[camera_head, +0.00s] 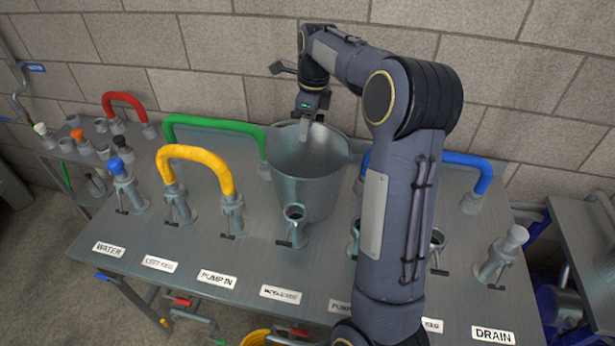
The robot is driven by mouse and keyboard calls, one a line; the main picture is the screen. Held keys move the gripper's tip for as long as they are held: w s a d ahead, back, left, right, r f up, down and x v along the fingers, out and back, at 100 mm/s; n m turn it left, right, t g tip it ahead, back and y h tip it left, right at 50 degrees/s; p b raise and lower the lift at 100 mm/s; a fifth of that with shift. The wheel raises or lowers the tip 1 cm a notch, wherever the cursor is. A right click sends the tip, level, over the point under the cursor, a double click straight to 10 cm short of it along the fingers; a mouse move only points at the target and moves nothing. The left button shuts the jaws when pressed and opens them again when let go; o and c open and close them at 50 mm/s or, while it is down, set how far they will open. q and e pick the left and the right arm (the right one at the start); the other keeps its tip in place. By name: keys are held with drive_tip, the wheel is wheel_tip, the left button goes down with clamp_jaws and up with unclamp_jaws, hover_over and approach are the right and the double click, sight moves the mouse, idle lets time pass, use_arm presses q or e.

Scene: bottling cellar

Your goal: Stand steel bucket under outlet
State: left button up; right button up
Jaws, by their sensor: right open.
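The steel bucket (306,185) stands upright on the grey metal table (142,238), behind a row of pipe fittings. It looks empty inside. My right gripper (309,124) is open, at the bucket's far rim. One finger shows against the inside of the bucket; whether it touches the wall I cannot tell. The other finger is hardly visible. My right arm crosses the view from the bottom and covers part of the table right of the bucket. Which fitting is the outlet I cannot tell. My left gripper is not in view.
A yellow hose (197,152), a green hose (213,123) and a blue hose (465,158) arch between fittings. Upright valve fittings stand along the table behind labels such as DRAIN (492,335). A side shelf with a red hose (123,97) is at left. A block wall closes the back.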

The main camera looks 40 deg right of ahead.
clamp_jaws()
drive_tip(key=shift+r, duration=0.1)
idle(1.2)
